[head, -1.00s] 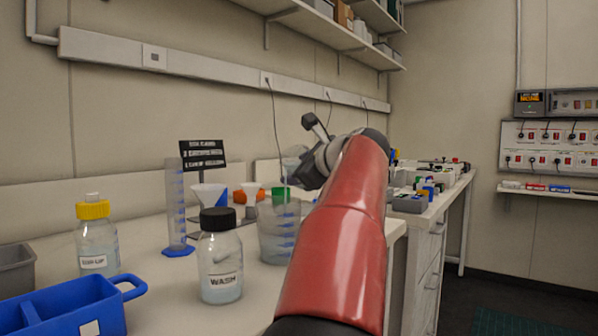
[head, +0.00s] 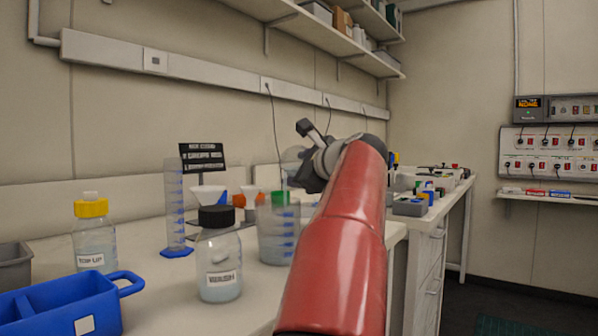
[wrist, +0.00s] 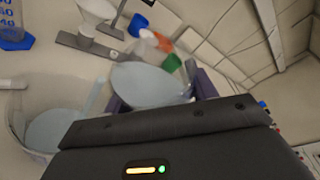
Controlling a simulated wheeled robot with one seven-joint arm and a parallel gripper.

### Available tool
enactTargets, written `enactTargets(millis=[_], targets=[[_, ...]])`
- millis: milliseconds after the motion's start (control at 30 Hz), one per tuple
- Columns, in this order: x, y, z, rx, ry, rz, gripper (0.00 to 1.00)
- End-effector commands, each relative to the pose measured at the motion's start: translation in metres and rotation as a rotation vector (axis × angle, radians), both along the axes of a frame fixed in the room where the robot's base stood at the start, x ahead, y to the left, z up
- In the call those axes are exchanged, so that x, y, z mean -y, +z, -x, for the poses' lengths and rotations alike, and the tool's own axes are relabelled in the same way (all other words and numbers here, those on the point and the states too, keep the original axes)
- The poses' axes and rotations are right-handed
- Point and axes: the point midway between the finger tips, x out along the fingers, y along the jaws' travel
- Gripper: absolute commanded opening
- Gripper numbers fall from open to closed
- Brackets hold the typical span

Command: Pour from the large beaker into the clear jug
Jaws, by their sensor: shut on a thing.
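The clear jug (head: 268,240), with blue marks, stands upright on the bench left of my arm in the head view. In the wrist view the jug (wrist: 18,125) is at the lower left with pale liquid inside. My gripper (wrist: 160,95) is shut on the large beaker (wrist: 125,75), its dark purple fingers on either side. Pale liquid shows inside the beaker. In the head view the beaker (head: 292,155) is held above the jug, mostly hidden by my wrist. The wrist view is rolled, so I cannot tell its exact tilt. No stream is visible.
A black-capped bottle (head: 219,265) stands close left of the jug. A measuring cylinder (head: 174,205), a yellow-capped bottle (head: 95,245) and a blue caddy (head: 60,308) are further left. A funnel stand and a black sign (head: 202,157) are behind.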

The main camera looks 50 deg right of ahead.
Motion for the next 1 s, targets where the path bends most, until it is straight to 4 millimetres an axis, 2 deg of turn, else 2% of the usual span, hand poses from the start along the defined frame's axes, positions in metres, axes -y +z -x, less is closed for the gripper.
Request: enactTargets(millis=[600,1000], targets=[[-0.0011,0.0018,0.0004,0.013,0.0,0.147,0.24],[-0.0013,0.0032,0.0003,0.015,0.0,0.167,0.24]])
